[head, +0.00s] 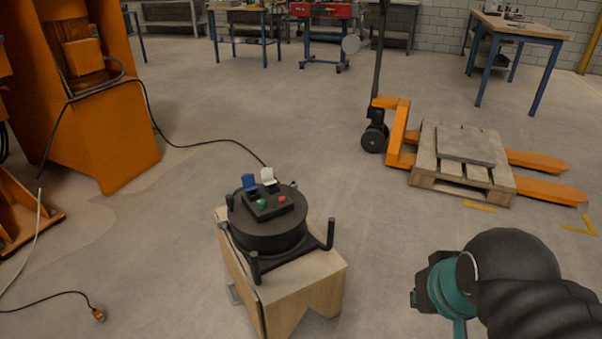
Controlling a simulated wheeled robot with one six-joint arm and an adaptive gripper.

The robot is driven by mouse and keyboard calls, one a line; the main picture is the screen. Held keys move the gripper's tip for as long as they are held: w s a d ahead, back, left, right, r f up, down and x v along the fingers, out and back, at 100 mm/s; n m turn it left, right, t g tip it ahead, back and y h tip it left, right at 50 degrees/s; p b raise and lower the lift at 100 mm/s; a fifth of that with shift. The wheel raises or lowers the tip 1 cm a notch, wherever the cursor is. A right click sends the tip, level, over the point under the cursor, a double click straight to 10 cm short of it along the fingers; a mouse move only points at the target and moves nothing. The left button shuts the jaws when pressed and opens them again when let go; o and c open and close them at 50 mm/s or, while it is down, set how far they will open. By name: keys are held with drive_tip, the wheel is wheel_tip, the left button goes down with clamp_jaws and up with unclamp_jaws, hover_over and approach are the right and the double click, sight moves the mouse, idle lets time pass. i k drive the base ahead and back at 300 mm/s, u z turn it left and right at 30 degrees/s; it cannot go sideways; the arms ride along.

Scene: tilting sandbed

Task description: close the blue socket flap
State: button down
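The blue socket flap (249,182) stands raised at the back left of a small black socket box (267,205). A white flap (268,177) stands raised beside it on the right. A green button (261,204) and a red button (282,199) are on the front of the box. The box sits on a round black drum (268,232) in a black frame with posts. My arm comes in from the lower right. My gripper (418,298) is right of the drum and well apart from it. Its fingers are too unclear to tell open from shut.
The drum stands on a wooden stand (305,290). A black cable (210,143) runs from it to an orange machine (100,110) at left. A pallet (462,170) on an orange pallet truck (402,130) is at back right. Floor between stand and my arm is clear.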

sight(250, 183)
drive_tip(key=z, duration=0.75)
drive_tip(key=i, duration=3.5)
drive_tip(key=u, duration=2.25)
drive_tip(key=i, duration=2.65)
drive_tip(key=u, duration=3.1)
